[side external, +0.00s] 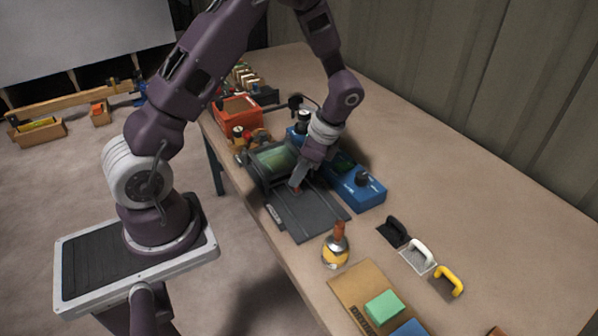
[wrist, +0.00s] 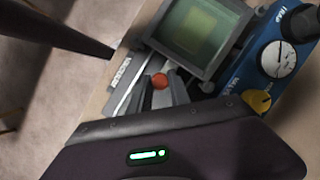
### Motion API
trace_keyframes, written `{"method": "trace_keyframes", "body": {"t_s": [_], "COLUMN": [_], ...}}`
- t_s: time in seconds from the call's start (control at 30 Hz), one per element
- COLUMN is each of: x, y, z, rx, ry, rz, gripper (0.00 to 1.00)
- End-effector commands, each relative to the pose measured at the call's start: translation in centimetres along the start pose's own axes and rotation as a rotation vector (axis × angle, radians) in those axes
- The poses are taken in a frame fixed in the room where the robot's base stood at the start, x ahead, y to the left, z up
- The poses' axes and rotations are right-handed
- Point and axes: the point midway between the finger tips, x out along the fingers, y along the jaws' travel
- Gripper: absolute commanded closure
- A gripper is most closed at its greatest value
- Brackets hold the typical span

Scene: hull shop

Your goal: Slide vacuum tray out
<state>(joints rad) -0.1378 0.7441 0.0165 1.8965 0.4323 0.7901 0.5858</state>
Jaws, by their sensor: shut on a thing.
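The vacuum machine (side external: 270,165) is a dark box with a greenish window, standing near the table's left edge; the window also shows in the wrist view (wrist: 192,32). A flat dark tray or bed (side external: 312,218) with lengthwise rails lies in front of it. My gripper (side external: 297,184) is low over the bed's end near the box, shut on a red knob (wrist: 159,81). The knob shows between the fingers in the wrist view. The fingers hide what the knob joins, and I cannot tell how far the tray is out.
A blue control box (side external: 357,190) with a dial stands close on the right of the bed. A yellow-based tool with an orange handle (side external: 338,236) stands just beyond the bed's near end. Three handled trowels (side external: 420,257) lie to the right. An orange-red bin (side external: 238,115) is behind.

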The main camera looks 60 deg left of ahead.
Motion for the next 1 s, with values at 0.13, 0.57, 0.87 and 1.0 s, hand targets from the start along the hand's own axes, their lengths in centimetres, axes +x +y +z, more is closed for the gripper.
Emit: {"method": "trace_keyframes", "body": {"t_s": [0.13,0.57,0.87,1.0], "x": [-0.1,-1.6,-3.4,-3.6], "y": [-0.1,3.4,8.0,8.7], "z": [0.0,-3.5,-7.8,-8.2], "rx": [-0.001,0.006,0.001,-0.001], "ry": [0.002,0.005,0.007,0.006], "rz": [-0.004,-0.007,-0.006,-0.004], "gripper": [1.00,1.00,1.00,1.00]}}
